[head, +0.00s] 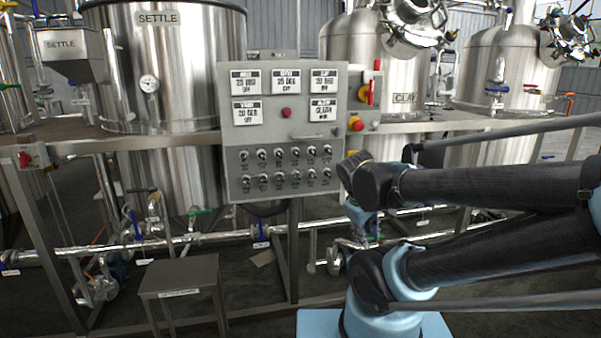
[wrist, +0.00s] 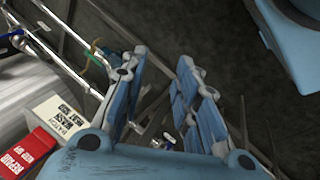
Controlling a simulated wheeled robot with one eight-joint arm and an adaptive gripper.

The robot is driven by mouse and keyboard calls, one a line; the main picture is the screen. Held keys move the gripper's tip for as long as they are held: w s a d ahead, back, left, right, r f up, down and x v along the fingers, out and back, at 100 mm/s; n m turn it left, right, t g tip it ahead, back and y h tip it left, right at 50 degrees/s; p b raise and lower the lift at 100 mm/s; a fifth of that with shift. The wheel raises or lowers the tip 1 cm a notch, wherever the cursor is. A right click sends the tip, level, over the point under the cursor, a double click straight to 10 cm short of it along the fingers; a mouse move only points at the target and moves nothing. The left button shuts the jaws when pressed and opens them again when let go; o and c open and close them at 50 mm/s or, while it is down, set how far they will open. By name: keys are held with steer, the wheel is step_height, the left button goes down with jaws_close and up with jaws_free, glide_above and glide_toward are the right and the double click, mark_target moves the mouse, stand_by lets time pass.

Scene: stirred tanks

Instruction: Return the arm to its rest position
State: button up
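My arm (head: 480,187) reaches in from the right in the head view, with two dark links folded one above the other. My blue base part shows at the bottom. I cannot make out my gripper in the head view. In the wrist view my gripper (wrist: 160,78) shows two blue fingers spread apart, with a clear gap and nothing held between them. Behind the gap are dark floor and thin pipes, at a distance.
A control panel (head: 284,135) with switches and labels stands left of my arm. A SETTLE tank (head: 180,80) and a CLAY tank (head: 350,45) stand behind it. A small steel stool (head: 180,275) is low at left. In the wrist view, a red sign (wrist: 27,152) lies lower left.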

steer(key=s+m+y, duration=0.1)
steer(key=m, duration=0.1)
steer(key=s+f+m+y, duration=0.1)
steer(key=s+m, duration=0.1)
steer(key=s+m+g, duration=0.1)
steer(key=m, duration=0.2)
steer(key=shift+s+a+f+y, duration=0.15)
steer(key=shift+f+y, duration=0.1)
steer(key=shift+y, duration=0.15)
steer(key=shift+w+f, duration=0.2)
steer(key=shift+w, duration=0.25)
